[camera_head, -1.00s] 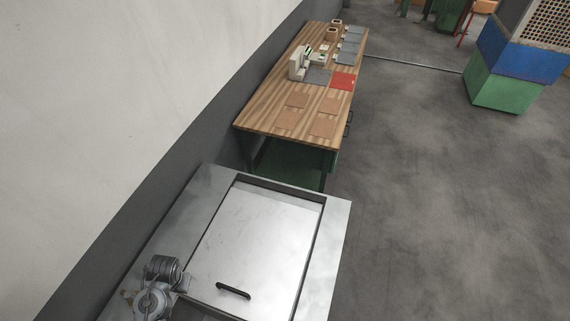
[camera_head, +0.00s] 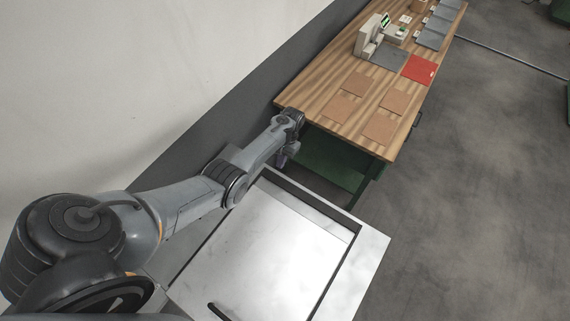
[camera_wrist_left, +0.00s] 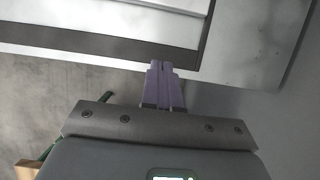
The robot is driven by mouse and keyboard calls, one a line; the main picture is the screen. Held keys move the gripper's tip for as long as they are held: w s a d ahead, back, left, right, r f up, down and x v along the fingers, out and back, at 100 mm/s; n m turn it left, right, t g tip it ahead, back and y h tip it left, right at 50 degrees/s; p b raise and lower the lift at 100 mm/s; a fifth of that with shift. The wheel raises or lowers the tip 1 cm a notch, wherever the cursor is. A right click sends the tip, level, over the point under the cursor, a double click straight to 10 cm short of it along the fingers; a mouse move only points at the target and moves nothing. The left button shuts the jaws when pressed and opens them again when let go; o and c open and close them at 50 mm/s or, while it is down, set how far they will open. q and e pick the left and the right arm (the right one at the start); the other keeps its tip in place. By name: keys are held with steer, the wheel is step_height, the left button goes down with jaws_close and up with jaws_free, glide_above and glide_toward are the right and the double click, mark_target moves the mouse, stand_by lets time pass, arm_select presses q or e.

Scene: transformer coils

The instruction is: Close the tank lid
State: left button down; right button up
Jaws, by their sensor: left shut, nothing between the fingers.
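The tank (camera_head: 366,262) is a grey metal box with a wide flat rim, at the bottom middle of the head view. Its lid (camera_head: 265,255) is a pale metal panel inside the rim, with a black bar handle (camera_head: 216,312) at the bottom edge of the picture. A dark gap shows along the lid's far and right sides. My left gripper (camera_head: 283,158) is at the tank's far edge, small and partly hidden by its wrist. In the left wrist view its purple fingers (camera_wrist_left: 161,66) are shut and empty, over the tank's edge in the picture. Contact cannot be told. My right gripper is out of view.
A wooden workbench (camera_head: 340,75) with brown and grey mats, a red mat (camera_head: 419,69) and a small device (camera_head: 370,35) stands beyond the tank. A wall (camera_head: 150,80) runs along the left. The floor (camera_head: 480,190) on the right is clear.

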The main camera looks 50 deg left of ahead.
arm_select(q)
steer(key=b+x, duration=0.5)
steer(key=x, duration=0.5)
steer(key=shift+d, duration=0.1)
steer(key=s+p, duration=0.1)
steer(key=r+p, duration=0.1)
steer(key=s+p, duration=0.1)
steer(key=shift+s+d+r+p, duration=0.15)
steer(key=shift+s+d+p, duration=0.2)
steer(key=shift+s+d, duration=0.15)
steer(key=shift+s, duration=0.25)
steer(key=shift+s+f+p, duration=0.15)
steer(key=shift+f+p, duration=0.05)
steer(key=shift+p, duration=0.1)
